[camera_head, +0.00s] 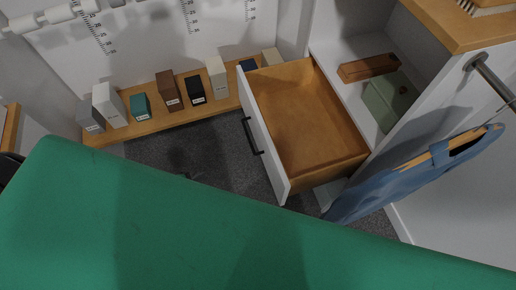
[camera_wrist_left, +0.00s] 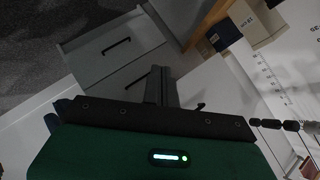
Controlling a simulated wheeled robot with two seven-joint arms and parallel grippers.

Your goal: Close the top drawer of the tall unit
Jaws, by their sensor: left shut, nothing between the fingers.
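The top drawer (camera_head: 303,118) of the tall unit stands pulled well out in the head view. It has a bare wooden inside, which looks empty, and a white front with a black handle (camera_head: 253,136) facing left. The tall unit (camera_head: 440,112) is white, at the right. My left gripper (camera_wrist_left: 160,86) shows in the left wrist view as dark fingers, shut and empty. Beyond it are grey drawer fronts (camera_wrist_left: 112,52) with dark handles; I cannot tell which front is the open drawer's. In the head view its fingers cannot be made out clearly. My right gripper is not in view.
A large green surface, probably mine, fills the head view's foreground. A wooden ledge (camera_head: 150,124) with several small boxes runs along the back wall. A blue bag (camera_head: 400,182) hangs by the unit. A brown box (camera_head: 369,67) and green box (camera_head: 389,101) lie inside the unit.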

